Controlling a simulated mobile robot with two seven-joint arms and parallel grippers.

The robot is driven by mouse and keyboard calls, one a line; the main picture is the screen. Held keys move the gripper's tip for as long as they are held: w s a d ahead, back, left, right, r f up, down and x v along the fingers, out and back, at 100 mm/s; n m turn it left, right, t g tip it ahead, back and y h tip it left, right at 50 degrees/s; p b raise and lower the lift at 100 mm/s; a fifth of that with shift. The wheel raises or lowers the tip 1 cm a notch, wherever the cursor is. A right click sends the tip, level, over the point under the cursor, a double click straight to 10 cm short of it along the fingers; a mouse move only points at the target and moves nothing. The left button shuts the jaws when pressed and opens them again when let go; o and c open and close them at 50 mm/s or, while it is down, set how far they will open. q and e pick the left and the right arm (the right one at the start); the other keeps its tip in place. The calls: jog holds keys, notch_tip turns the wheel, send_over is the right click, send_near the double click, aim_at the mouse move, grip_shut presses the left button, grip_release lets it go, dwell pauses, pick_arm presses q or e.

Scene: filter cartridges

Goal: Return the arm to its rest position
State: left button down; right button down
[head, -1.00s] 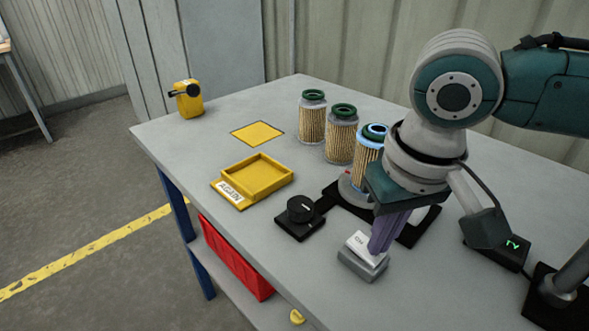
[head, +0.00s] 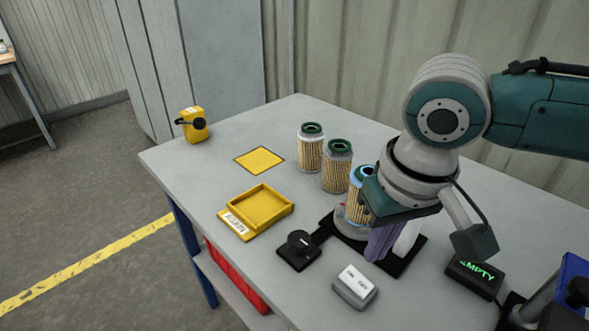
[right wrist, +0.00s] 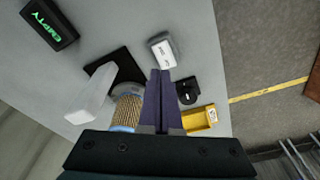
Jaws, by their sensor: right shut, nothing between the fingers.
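My right gripper (head: 376,252), also in the right wrist view (right wrist: 160,78), has its purple fingers shut together with nothing between them. It is over the black fixture, beside the blue-topped filter cartridge (head: 357,205), which it partly hides. The small grey box with a white top (head: 355,287) lies in front of the fingertips, apart from them; it also shows in the right wrist view (right wrist: 162,50). The display (head: 474,277) reads EMPTY in green. My left gripper is not in view.
Two green-topped cartridges (head: 311,148) (head: 337,167) stand behind the fixture. A black knob box (head: 299,250), a yellow tray (head: 262,222), a yellow square (head: 259,160) and a yellow device (head: 194,125) are on the left. The table's far right looks clear.

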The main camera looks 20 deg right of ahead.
jog(key=shift+a, duration=0.1)
dwell(0.3)
jog(key=s+a+r+n+t+y+p, duration=0.1)
jog(key=s+a+r+n+y+p, duration=0.2)
jog(key=s+a, duration=0.6)
jog(key=s+d+r+h, duration=0.2)
jog(key=s+d+r, duration=0.2)
jog(key=s+d, duration=0.25)
notch_tip(320, 180, up, 38)
jog(key=p, duration=3.8)
jog(key=shift+s+a+t+h, duration=0.2)
jog(key=shift+a+t+h, duration=0.1)
jog(key=shift+t, duration=0.1)
